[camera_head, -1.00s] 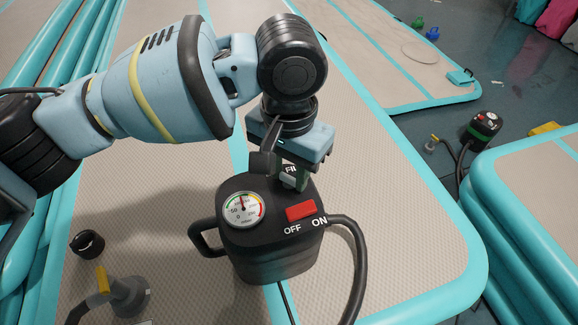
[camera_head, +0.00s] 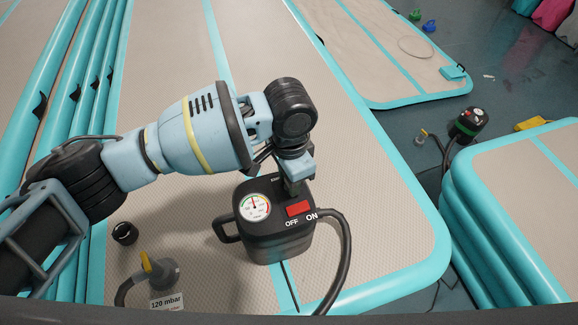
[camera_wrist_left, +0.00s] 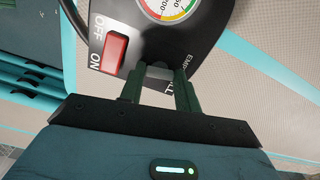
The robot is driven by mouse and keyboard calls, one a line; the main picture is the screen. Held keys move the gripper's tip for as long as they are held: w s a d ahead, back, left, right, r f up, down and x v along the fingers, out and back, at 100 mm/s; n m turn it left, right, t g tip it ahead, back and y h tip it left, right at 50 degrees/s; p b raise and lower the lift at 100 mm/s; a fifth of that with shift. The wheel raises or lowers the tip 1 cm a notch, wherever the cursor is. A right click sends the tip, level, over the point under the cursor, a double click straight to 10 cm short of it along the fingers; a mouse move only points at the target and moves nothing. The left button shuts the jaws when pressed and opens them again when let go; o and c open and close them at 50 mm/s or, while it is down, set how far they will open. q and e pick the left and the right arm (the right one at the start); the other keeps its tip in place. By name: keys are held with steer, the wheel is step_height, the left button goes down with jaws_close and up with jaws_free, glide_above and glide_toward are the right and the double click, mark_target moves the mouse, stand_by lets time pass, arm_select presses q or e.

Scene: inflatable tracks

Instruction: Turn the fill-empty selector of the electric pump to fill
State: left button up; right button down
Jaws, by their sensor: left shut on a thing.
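The black electric pump (camera_head: 270,247) stands upright on the beige mat, with a round gauge (camera_head: 255,206) and a red ON/OFF switch (camera_head: 298,208) on its top. My left gripper (camera_head: 291,186) reaches down to the pump's top behind the switch. In the left wrist view the gripper (camera_wrist_left: 160,85) has its two dark green fingers around the small dark selector (camera_wrist_left: 158,72), shut on it. The EMPTY label shows beside the right finger. The FILL label is partly covered by the fingers, so the selector's setting is hard to read. My right gripper is not in view.
A hose (camera_head: 343,265) curves from the pump's right side. A grey valve fitting with a yellow lever (camera_head: 158,270) and a black cap (camera_head: 125,233) lie on the mat to the left. A second pump (camera_head: 468,124) stands on the floor at the right, beside stacked mats (camera_head: 500,225).

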arm_select(q)
steer(key=m+p, duration=0.1)
steer(key=r+m+p, duration=0.1)
steer(key=m+p, duration=0.1)
steer(key=shift+w+p, duration=0.1)
steer(key=shift+p, duration=0.2)
steer(key=shift+f+m, duration=0.15)
steer(key=shift+m, duration=0.35)
steer(key=m+p, duration=0.1)
steer(key=m, duration=0.1)
steer(key=shift+d+f+m, duration=0.1)
steer(key=shift+m, duration=0.2)
steer(key=m+p, duration=0.1)
steer(key=m, duration=0.1)
steer(key=shift+f+m, duration=0.1)
steer(key=shift+m, duration=0.5)
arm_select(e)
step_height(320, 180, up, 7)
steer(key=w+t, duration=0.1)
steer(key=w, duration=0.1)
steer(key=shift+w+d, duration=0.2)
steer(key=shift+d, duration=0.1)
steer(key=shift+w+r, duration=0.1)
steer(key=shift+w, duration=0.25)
arm_select(q)
steer(key=o, duration=1)
steer(key=shift+f, duration=0.1)
